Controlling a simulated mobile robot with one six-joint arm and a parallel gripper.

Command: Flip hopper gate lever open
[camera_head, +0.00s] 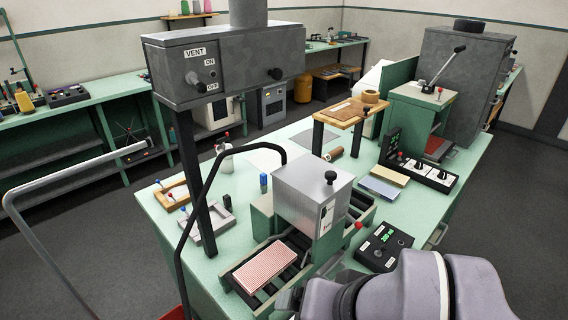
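No part in view is labelled as a hopper gate, so I cannot tell for sure which lever it is. A long lever (446,67) with a black ball end slants up to the right on top of a green cabinet at the back right. A short red-tipped lever (357,226) sticks out at the right side of a silver box (313,195) with a black top knob, in the middle of the bench. My arm fills the bottom edge. A dark grey part at its left end (288,300) seems to be my gripper, cut off by the frame; its fingers cannot be made out.
A VENT box (225,62) stands on a black post at the left. A black curved bar rises in front of the bench. A red-striped pad (268,268) lies on rollers. A control box (384,247) and a switch panel (426,173) sit at the right. Grey floor is clear at far right.

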